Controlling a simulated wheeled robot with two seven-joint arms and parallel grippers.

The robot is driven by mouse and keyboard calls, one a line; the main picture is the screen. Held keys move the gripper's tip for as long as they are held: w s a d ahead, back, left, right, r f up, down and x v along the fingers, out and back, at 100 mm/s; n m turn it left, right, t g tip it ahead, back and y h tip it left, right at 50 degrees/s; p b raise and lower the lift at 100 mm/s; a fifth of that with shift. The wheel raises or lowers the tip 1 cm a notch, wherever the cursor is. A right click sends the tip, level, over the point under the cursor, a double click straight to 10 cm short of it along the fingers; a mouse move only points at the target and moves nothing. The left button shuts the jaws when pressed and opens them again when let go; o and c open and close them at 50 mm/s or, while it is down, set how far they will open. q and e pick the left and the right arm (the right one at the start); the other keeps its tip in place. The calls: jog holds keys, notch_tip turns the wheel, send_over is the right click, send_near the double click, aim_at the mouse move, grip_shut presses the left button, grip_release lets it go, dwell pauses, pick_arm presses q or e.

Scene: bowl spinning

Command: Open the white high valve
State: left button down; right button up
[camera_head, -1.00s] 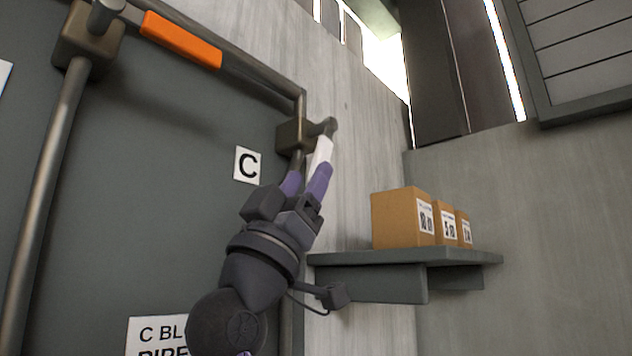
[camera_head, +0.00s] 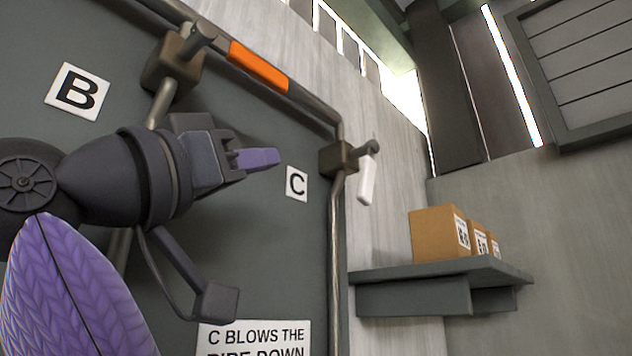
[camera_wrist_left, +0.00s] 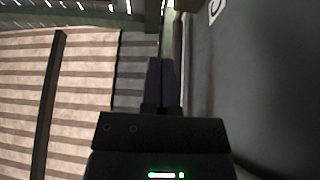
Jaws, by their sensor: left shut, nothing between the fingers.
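The white valve handle (camera_head: 367,180) hangs down, slightly tilted, from the brown valve body (camera_head: 339,158) beside the letter C sign (camera_head: 296,184). My left gripper (camera_head: 272,158) is shut and empty, with its purple fingers pointing right. It is left of the valve in the head view, apart from the handle. In the left wrist view the dark fingers (camera_wrist_left: 161,80) lie together, and the white handle does not show. My right gripper is not in view.
A pipe with an orange section (camera_head: 258,66) runs down to the valve. A second valve (camera_head: 175,60) sits by the letter B sign (camera_head: 77,91). A shelf (camera_head: 440,275) with cardboard boxes (camera_head: 440,234) juts out at right. A text sign (camera_head: 255,340) is below.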

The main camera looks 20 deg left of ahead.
pick_arm(q)
jog(key=p, duration=0.7)
send_near(361, 174)
notch_tip(361, 174, up, 5)
jog(key=w, duration=0.2)
jog(key=shift+w+d+f+g+p, duration=0.15)
jog(key=shift+w+d+f+p, duration=0.1)
jog(key=shift+w+d, duration=0.25)
jog(key=shift+w+d+f+g+p, duration=0.15)
jog(key=shift+w+d+f, duration=0.2)
jog(key=shift+w, duration=0.3)
jog(key=shift+w+d+f, duration=0.15)
jog(key=shift+w+f, duration=0.1)
jog(key=shift+w, duration=0.15)
